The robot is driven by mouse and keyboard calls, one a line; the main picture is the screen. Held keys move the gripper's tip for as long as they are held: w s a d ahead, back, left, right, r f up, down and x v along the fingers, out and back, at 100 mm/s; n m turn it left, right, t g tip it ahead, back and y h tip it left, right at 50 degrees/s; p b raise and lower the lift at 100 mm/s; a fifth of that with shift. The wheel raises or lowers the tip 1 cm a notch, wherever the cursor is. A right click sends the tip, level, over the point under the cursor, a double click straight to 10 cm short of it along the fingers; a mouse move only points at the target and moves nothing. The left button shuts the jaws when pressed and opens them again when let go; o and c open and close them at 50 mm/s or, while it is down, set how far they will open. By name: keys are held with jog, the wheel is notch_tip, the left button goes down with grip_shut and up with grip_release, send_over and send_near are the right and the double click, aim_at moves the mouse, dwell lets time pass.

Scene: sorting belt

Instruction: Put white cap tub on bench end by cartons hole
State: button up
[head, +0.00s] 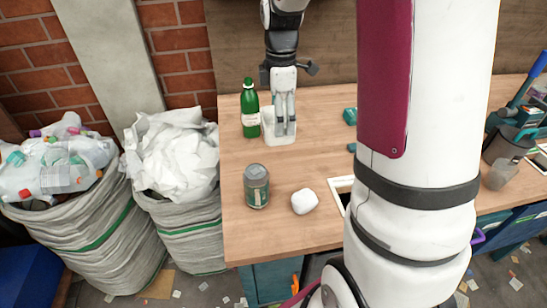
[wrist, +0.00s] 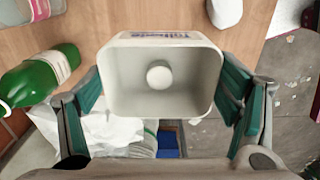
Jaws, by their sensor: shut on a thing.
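A white tub (head: 280,131) is at the far left part of the bench, beside a green bottle. In the wrist view the tub (wrist: 115,75) shows a squarish open face with a small round white piece inside and blue lettering on one side. My gripper (head: 284,128) points down at the tub; in the wrist view its teal-padded fingers (wrist: 160,98) stand on both sides, shut on it. I cannot tell whether the tub touches the bench. The cartons hole is not clearly identifiable; a white-rimmed opening (head: 342,184) in the bench is partly hidden by my arm.
The green bottle (head: 250,110) stands close left of the tub. A can (head: 257,186) and a white rounded block (head: 304,201) are nearer on the bench (head: 240,225). Teal pieces (head: 350,116) lie to the right. Sacks of paper (head: 180,225) and plastic (head: 85,240) stand off the left end.

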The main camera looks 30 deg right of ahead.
notch_tip(320, 180, down, 16)
jog(key=shift+f, duration=0.1)
dwell(0.4)
jog(key=o, duration=0.8)
jog(key=shift+f+b, duration=0.15)
jog(key=shift+b, duration=0.15)
jog(key=shift+c, duration=0.2)
